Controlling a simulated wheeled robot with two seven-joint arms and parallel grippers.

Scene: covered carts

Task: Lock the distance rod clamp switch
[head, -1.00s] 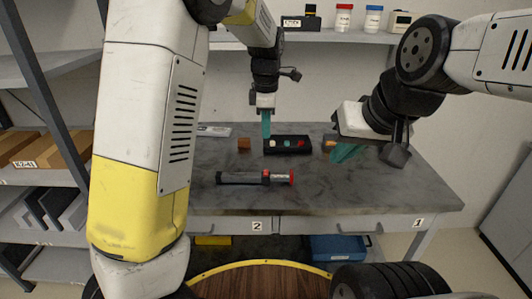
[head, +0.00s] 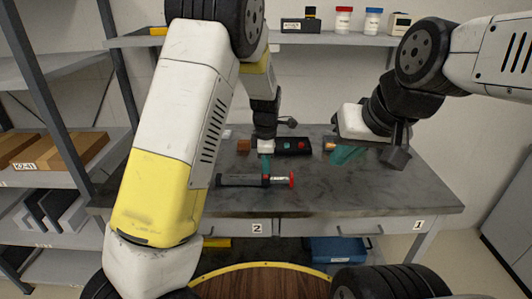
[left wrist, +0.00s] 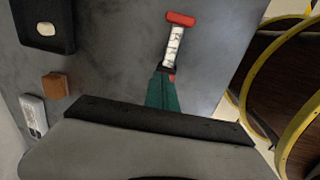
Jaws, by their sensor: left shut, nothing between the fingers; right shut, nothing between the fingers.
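The distance rod (head: 238,180) lies on the grey table, with a dark body at left, a pale marked section and a red end piece (head: 291,179) at right. My left gripper (head: 265,178) points down at the rod's middle, its teal fingers shut and empty. In the left wrist view the fingertips (left wrist: 163,80) are at the dark clamp and cover most of it. A small red part, likely the clamp switch (left wrist: 172,78), shows beside the tips; contact cannot be told. My right gripper (head: 346,157) is shut and empty above the table's right part.
A white device (left wrist: 34,116) lies near that block. The table's front right (head: 390,190) is clear. A shelf (head: 330,35) holds jars behind.

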